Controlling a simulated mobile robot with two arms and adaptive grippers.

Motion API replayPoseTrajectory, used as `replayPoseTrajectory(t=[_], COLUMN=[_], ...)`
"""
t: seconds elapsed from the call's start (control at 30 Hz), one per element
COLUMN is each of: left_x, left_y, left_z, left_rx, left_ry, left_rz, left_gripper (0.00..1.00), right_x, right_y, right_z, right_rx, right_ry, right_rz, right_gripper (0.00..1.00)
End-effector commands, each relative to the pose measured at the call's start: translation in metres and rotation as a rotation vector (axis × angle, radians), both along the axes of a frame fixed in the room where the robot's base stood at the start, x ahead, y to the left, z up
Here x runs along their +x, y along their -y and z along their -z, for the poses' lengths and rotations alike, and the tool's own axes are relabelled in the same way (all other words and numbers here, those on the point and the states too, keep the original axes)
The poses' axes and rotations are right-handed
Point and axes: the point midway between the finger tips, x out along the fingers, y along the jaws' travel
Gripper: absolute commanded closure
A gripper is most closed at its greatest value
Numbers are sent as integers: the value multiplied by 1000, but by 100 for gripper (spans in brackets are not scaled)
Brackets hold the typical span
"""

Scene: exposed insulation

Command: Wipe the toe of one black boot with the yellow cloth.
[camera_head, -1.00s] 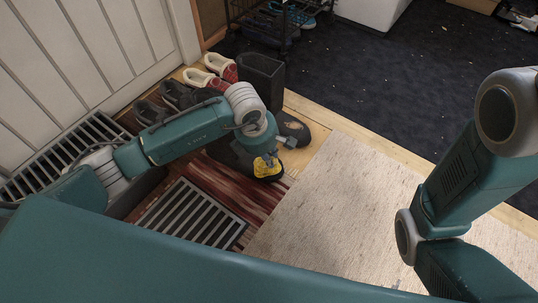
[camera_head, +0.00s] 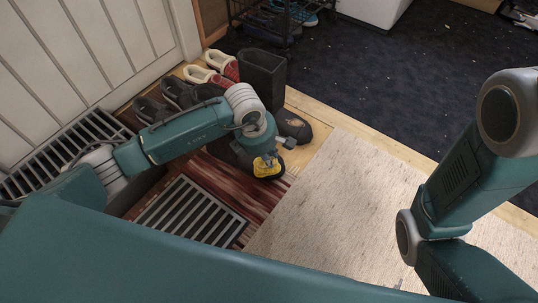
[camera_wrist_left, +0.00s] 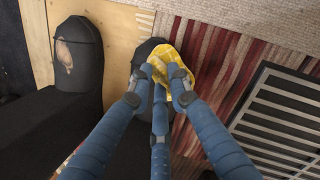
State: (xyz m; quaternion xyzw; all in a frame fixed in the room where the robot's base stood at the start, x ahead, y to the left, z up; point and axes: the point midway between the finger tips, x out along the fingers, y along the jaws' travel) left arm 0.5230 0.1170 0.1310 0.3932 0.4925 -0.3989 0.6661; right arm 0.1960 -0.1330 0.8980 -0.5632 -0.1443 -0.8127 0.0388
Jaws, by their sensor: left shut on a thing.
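The yellow cloth (camera_head: 266,168) is in my left gripper (camera_head: 268,160), over the toe of the nearer black boot (camera_head: 270,177). In the left wrist view the gripper (camera_wrist_left: 160,78) is shut on the cloth (camera_wrist_left: 170,62), which lies against the toe of that boot (camera_wrist_left: 147,48). Whether it presses firmly I cannot tell. The other black boot (camera_head: 295,127) stands behind, its toe carrying a pale brown patch that shows in the left wrist view (camera_wrist_left: 65,55). My left arm hides much of the nearer boot. My right gripper is out of view.
A red striped mat (camera_head: 228,184) and a metal grate (camera_head: 190,212) lie in front of the boots. A beige rug (camera_head: 340,200) is to the right. Red and white shoes (camera_head: 207,77) and dark shoes (camera_head: 178,92) line up by the white door (camera_head: 95,50).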

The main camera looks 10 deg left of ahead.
Motion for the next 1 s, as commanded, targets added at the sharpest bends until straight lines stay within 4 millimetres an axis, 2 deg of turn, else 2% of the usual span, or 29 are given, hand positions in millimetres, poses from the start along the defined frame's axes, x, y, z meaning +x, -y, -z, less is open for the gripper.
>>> replayPoseTrajectory(t=[0.27, 0.73, 1.0], left_x=[1, 38, 40], left_y=[-1, 8, 8], left_z=[4, 3, -2], left_rx=[0, 1, 2], left_ry=[0, 3, 2], left_rz=[0, -2, -1], left_gripper=[100, 100, 100], right_x=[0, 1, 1], right_y=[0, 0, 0], right_z=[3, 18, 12], right_rx=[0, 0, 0], right_ry=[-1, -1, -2], right_rz=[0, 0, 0], right_gripper=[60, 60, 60])
